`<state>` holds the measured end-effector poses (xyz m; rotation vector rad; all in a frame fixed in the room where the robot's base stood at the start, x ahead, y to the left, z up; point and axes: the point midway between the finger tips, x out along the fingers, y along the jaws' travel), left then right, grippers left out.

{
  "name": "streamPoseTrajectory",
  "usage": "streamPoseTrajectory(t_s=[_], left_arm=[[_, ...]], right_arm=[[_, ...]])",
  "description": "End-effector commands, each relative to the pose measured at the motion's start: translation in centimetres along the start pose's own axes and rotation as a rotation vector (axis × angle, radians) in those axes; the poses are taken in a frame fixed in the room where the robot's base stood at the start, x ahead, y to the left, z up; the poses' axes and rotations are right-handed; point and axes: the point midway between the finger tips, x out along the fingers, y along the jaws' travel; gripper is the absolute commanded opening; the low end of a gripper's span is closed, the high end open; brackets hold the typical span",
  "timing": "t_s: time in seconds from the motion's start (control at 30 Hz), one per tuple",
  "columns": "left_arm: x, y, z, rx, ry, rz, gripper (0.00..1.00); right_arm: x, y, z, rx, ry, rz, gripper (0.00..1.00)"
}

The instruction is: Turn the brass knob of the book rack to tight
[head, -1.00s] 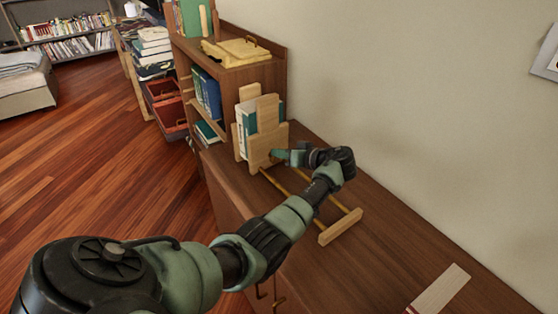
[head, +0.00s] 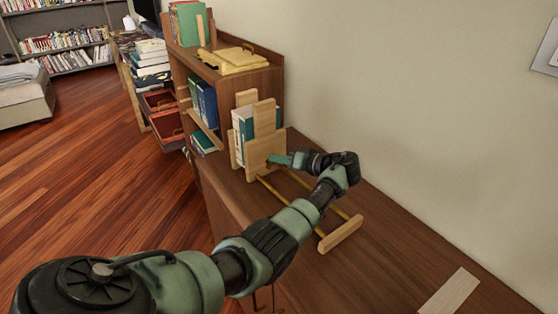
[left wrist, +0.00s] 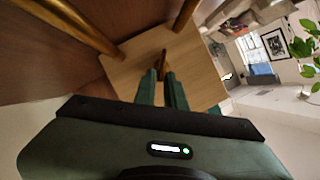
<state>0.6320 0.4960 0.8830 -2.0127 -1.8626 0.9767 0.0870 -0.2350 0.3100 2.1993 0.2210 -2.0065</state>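The wooden book rack (head: 262,152) stands on the brown cabinet top, with green and white books upright between its boards. Two brass rods (head: 272,193) run from it to a wooden end bar (head: 341,234). My left gripper (head: 284,160) is at the rack's near end board. In the left wrist view, the brass knob (left wrist: 164,62) sits in front of that board, between the close-set green fingertips (left wrist: 162,74), which appear to grip it. The fingers hide part of the knob. My right gripper is not in view.
The wall (head: 400,110) runs close along the right of the cabinet top (head: 375,275). A pale flat object (head: 449,292) lies at the lower right.

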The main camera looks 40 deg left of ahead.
Motion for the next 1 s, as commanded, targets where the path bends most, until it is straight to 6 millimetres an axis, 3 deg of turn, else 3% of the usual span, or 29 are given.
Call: streamPoseTrajectory(t_s=[0.4, 0.8, 1.0], left_arm=[[-0.3, 0.1, 0.0, -0.001, 0.000, 0.001, 0.28], [-6.5, 0.2, 0.0, -0.001, 0.001, 0.004, 0.28], [-7.8, 0.1, 0.0, -0.001, 0.001, 0.001, 0.28]], right_arm=[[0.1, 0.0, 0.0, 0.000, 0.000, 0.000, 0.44], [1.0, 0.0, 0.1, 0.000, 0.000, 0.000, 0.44], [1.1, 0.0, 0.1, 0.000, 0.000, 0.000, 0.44]])
